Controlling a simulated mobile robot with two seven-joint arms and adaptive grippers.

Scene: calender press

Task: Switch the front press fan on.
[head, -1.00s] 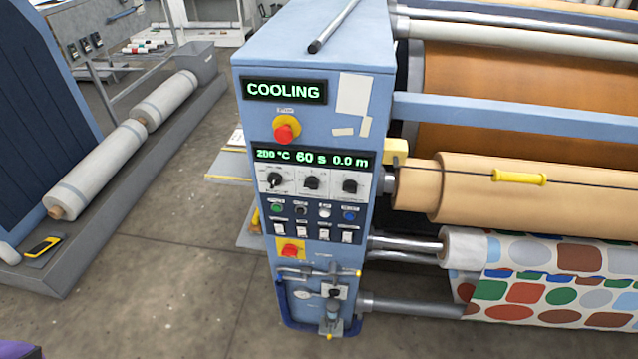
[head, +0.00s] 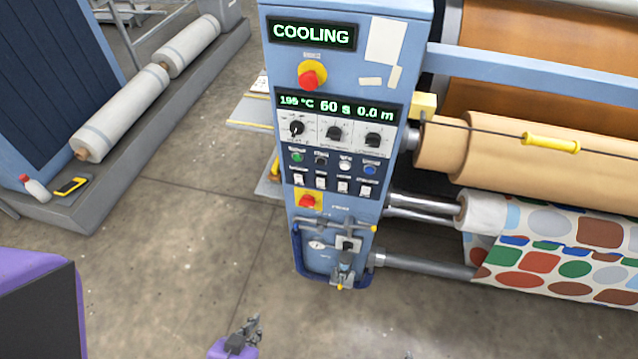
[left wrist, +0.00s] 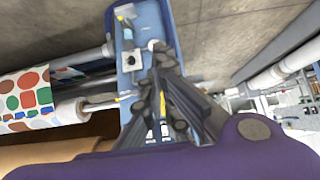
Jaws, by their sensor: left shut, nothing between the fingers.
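The press control cabinet (head: 350,240) stands in the middle of the head view. A row of several white rocker switches (head: 320,183) sits below the coloured buttons. Their labels are too small to read, so I cannot tell which is the front press fan or how each is set. My left gripper (head: 254,322) is shut and empty, low in front of the cabinet and apart from it. A small dark tip at the head view's bottom edge may be my right gripper.
A red emergency button (head: 311,78) sits above the display (head: 338,107), which reads 195 °C. Another red button (head: 307,202) and valve piping (head: 345,246) are below the switches. Rollers with patterned cloth (head: 560,262) are at right. Floor (head: 180,220) is clear at left.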

